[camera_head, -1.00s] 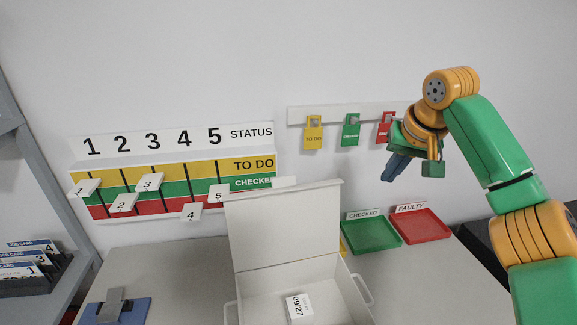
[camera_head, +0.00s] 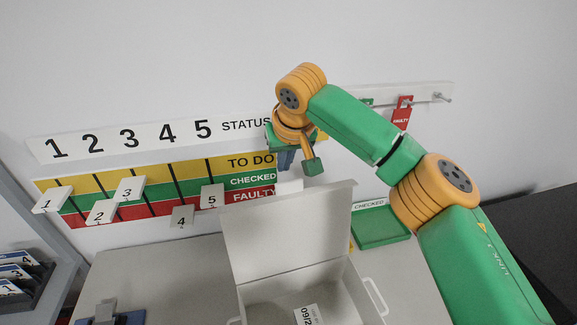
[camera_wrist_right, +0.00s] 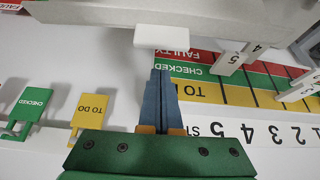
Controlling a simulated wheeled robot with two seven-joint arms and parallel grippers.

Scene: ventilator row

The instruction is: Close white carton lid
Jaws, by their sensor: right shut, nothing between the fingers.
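The white carton (camera_head: 300,290) stands open on the table in the head view, cut off by the lower edge. Its lid (camera_head: 290,232) stands upright at the back. A white label with a date lies inside the carton. My right gripper (camera_head: 285,162) is shut and empty, behind and above the lid's top edge, in front of the status board. In the right wrist view its blue fingers (camera_wrist_right: 163,78) are together, pointing toward a small white block (camera_wrist_right: 162,37). A pale edge, likely the lid, crosses the top of that view. My left gripper is not in view.
The status board (camera_head: 150,190) with numbered white sliders is on the wall behind. A green tray (camera_head: 382,230) is right of the carton. A red tag (camera_head: 402,110) hangs on the wall rail. A blue item (camera_head: 110,315) is at lower left.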

